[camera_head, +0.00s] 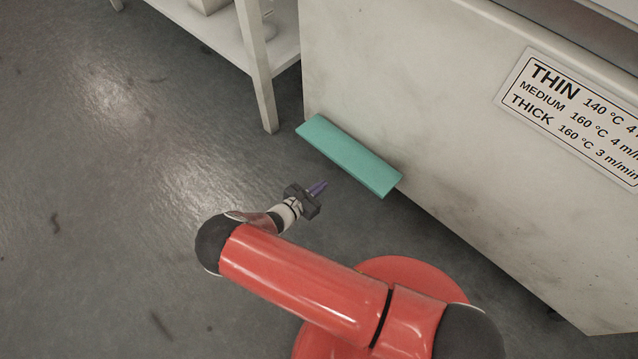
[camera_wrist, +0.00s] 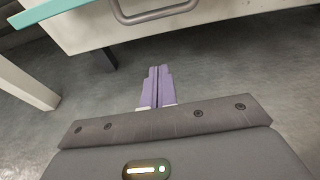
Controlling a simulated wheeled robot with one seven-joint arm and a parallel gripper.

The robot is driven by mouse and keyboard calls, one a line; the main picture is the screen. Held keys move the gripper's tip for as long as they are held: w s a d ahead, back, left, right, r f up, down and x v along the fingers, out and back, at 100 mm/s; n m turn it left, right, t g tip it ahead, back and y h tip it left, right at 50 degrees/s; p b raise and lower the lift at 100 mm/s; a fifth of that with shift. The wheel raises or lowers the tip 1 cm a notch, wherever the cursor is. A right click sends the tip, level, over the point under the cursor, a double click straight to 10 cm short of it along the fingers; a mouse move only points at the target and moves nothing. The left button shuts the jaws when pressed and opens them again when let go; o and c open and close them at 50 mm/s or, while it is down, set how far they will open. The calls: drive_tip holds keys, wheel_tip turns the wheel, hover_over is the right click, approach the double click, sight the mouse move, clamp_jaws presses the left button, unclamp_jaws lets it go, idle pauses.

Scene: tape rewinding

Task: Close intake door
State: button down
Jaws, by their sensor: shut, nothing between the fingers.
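A teal panel (camera_head: 348,155) sticks out from the side of the large pale machine (camera_head: 420,110) in the head view. I take it as the intake door, standing open. Its teal edge also shows at the top left of the wrist view (camera_wrist: 55,10). My gripper (camera_head: 322,184) has purple fingers that are shut and empty. It is just left of and below the panel in the head view, apart from it. The fingers (camera_wrist: 158,70) point toward the pale face below the handle.
A pale shelf or table with legs (camera_head: 258,70) stands left of the machine; a pale leg (camera_wrist: 25,85) shows at left in the wrist view. A label (camera_head: 580,110) is on the machine. The grey floor (camera_head: 110,200) at left is clear.

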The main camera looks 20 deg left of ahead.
sight(346, 157)
drive_tip(key=x, duration=0.7)
drive_tip(key=shift+s+a+r+p, duration=0.1)
drive_tip(key=shift+r+p, duration=0.2)
drive_tip(key=shift+r, duration=1.75)
drive_tip(key=shift+s+a+r+g, duration=0.1)
drive_tip(key=shift+s+r+g, duration=0.05)
drive_tip(key=shift+r+g, duration=0.25)
